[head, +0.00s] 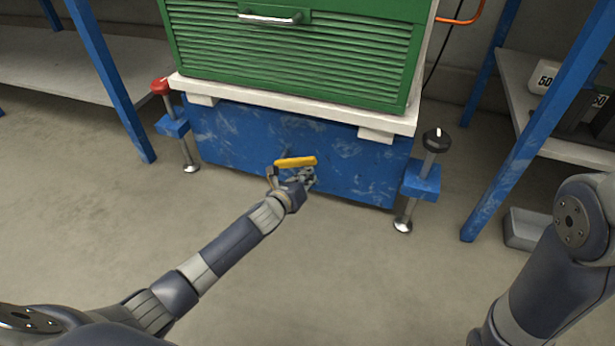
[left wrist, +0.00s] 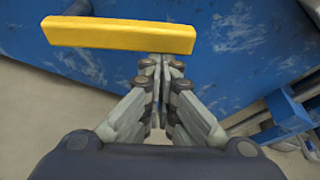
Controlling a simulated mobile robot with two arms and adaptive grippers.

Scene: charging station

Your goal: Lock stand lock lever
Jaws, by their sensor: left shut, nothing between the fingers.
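The yellow lock lever (head: 296,162) sticks out from the front of the blue stand (head: 235,135) and lies nearly level. In the left wrist view the lever (left wrist: 118,35) is a wide yellow bar across the upper left, in front of the blue panel (left wrist: 215,40). My left gripper (head: 306,176) is at the lever, just below its right part. In the left wrist view the gripper's fingertips (left wrist: 160,65) are together, empty, just under the lever's right end. I cannot tell whether they touch it. My right arm shows at the right edge, but its gripper is out of view.
A green cabinet (head: 295,60) stands on the stand. Posts with a red knob (head: 160,86) and a black knob (head: 436,140) flank it. Blue-legged shelves stand on both sides. A grey box (head: 524,229) is on the floor at right. The floor in front is clear.

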